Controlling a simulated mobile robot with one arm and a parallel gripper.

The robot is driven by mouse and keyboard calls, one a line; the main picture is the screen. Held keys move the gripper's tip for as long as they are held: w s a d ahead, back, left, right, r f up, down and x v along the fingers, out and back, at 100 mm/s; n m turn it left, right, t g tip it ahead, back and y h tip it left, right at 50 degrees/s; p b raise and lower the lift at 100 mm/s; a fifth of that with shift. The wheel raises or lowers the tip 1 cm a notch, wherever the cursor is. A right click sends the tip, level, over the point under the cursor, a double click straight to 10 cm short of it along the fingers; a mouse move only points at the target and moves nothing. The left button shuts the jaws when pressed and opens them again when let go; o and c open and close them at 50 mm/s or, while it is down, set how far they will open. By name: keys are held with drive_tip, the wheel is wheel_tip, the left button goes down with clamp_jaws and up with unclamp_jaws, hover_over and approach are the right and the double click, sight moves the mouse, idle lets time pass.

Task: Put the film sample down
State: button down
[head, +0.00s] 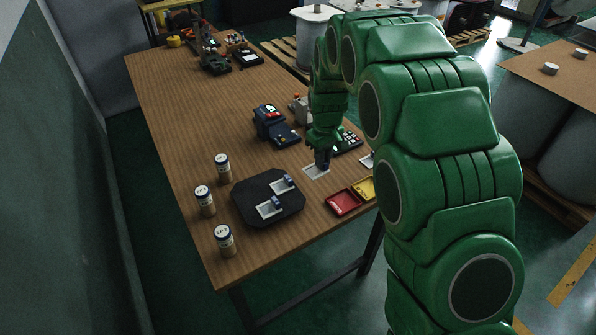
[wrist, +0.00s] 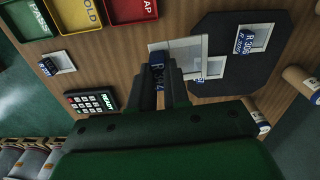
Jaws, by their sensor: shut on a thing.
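My gripper (wrist: 172,84) is shut on the blue tag of a film sample (wrist: 157,72), whose label is only partly readable. The tag also shows as a dark blue piece under my gripper in the head view (head: 323,159). A pale square (head: 316,172) with a lighter border lies directly below my fingers on the wooden table. In the wrist view it appears as a pale sheet (wrist: 188,48) behind the tag, partly hidden by the fingers. I cannot tell whether it is the sample's own film or a marked spot, nor whether the sample touches the table.
A black eight-sided plate (head: 240,206) at left holds two other tagged samples. Red (head: 343,202) and yellow (head: 364,188) trays stand at the near right; a green tray (wrist: 22,19) shows beyond. A keypad (wrist: 90,102) and blue device (head: 270,122) stand behind. Several canisters (head: 205,203) line the left.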

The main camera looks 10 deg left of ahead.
drive_tip(key=s+a+r, duration=0.3)
drive_tip(key=s+a, duration=0.9)
drive_tip(key=s, duration=0.3)
hover_over(258, 187)
drive_tip(key=s, duration=0.1)
drive_tip(key=shift+m, duration=0.4)
drive_tip(key=f, duration=0.5)
drive_tip(key=d+f, duration=0.1)
drive_tip(key=f, duration=0.2)
drive_tip(key=shift+f, duration=0.25)
drive_tip(key=shift+w+a+f, duration=0.4)
drive_tip(key=shift+w+f, duration=0.05)
drive_tip(key=shift+f, duration=1.75)
drive_tip(key=c, duration=1.1)
unclamp_jaws()
drive_tip(key=shift+f, duration=0.1)
